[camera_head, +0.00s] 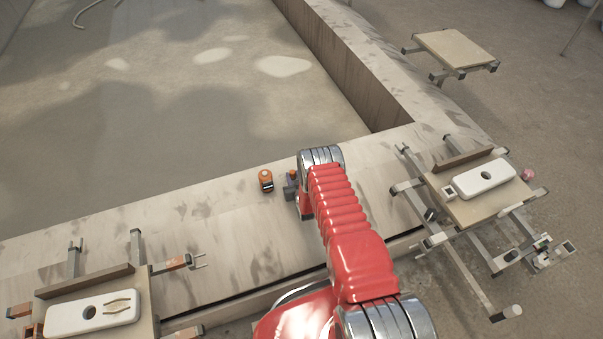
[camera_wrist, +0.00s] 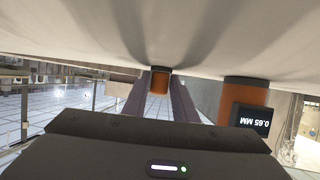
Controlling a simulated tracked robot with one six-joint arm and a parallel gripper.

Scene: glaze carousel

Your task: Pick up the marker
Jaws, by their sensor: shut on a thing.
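The marker appears as a small orange piece with a dark end (camera_wrist: 159,82), between the two long purple-grey fingers of my gripper (camera_wrist: 160,92) in the wrist view. My gripper is shut on it. In the head view the orange end of the marker (camera_head: 293,174) shows just left of my red arm, by the dark fingertips of my gripper (camera_head: 291,187). The marker is at the wooden ledge (camera_head: 215,215); whether it touches the surface I cannot tell. Most of its body is hidden by the fingers.
An orange and black cylinder with a "0.65 MM" label (camera_wrist: 246,98) stands close beside my gripper; it also shows in the head view (camera_head: 266,181). Boards with white trays sit at lower left (camera_head: 62,319) and right (camera_head: 463,188). Pliers (camera_head: 118,306) lie on the left tray.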

